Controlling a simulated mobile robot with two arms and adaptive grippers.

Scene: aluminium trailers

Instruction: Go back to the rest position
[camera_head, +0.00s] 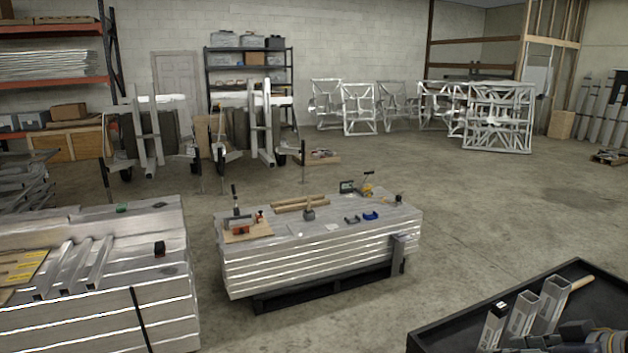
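Neither of my grippers shows in the head view, and I cannot tell how they stand. No arm comes in from the left or the right. A low stack of aluminium planks (320,262) stands mid-floor, with clamps and hand tools on top. A wooden board (248,232) lies at its left end, and a blue tool (371,216) lies toward its right.
A larger aluminium stack (150,290) fills the lower left. A black tray (470,318) at the lower right holds square metal tubes (523,312) and dark tools. Trailer frames (498,118) stand at the back. Concrete floor (480,205) is open right of centre.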

